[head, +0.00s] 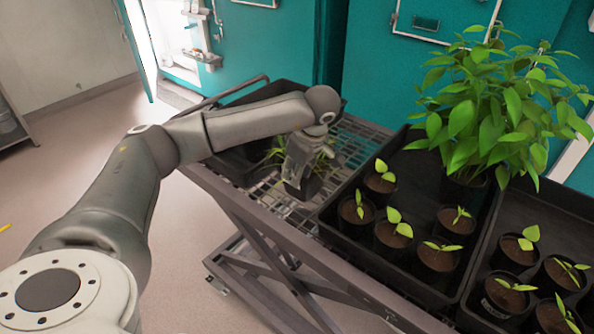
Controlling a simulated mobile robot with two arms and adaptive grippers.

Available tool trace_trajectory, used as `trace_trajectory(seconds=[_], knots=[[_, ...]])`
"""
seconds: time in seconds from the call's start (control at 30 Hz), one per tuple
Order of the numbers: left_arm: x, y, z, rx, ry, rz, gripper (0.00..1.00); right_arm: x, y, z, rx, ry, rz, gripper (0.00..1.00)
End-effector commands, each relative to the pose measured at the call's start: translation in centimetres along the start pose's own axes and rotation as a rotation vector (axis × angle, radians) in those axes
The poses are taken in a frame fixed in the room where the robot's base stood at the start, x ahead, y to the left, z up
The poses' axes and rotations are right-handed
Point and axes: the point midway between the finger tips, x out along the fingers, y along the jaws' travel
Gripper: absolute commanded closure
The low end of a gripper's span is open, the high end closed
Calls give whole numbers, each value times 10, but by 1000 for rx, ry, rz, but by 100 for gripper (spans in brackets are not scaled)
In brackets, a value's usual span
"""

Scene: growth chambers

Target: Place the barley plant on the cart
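The barley plant (325,160) has thin, grass-like green leaves, which show on both sides of my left gripper (302,178). A dark pot shape is at the gripper's lower end, over the wire-mesh top of the cart (350,145). My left arm reaches in from the left, and the gripper points down at the plant, hiding much of it. The fingertips blend with the dark pot, so I cannot tell whether they are closed on it or whether the pot touches the mesh. My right gripper is out of view.
A black tray (333,222) of seedling pots and a large leafy plant (490,110) stands right of the gripper. Another seedling tray (473,312) is farther right. A black tray (225,168) lies behind my arm. Bare mesh shows between the trays. Teal chambers (265,45) stand behind.

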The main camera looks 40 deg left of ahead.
Motion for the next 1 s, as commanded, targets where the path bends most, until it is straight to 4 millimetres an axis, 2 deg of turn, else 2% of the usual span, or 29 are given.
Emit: trace_trajectory(seconds=[0.17, 0.4, 0.6, 0.8, 1.0], knots=[[-17, 1, 1, 0, -1, 6, 73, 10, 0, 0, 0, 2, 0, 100], [-71, 1, 2, 1, 0, 9, 73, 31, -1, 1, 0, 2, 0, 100], [-103, 1, 0, 0, 1, 5, 73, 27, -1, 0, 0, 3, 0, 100], [-117, 0, 0, 0, 0, 2, 73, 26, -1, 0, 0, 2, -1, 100], [-119, 0, 0, 0, 0, 0, 73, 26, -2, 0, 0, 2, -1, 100]])
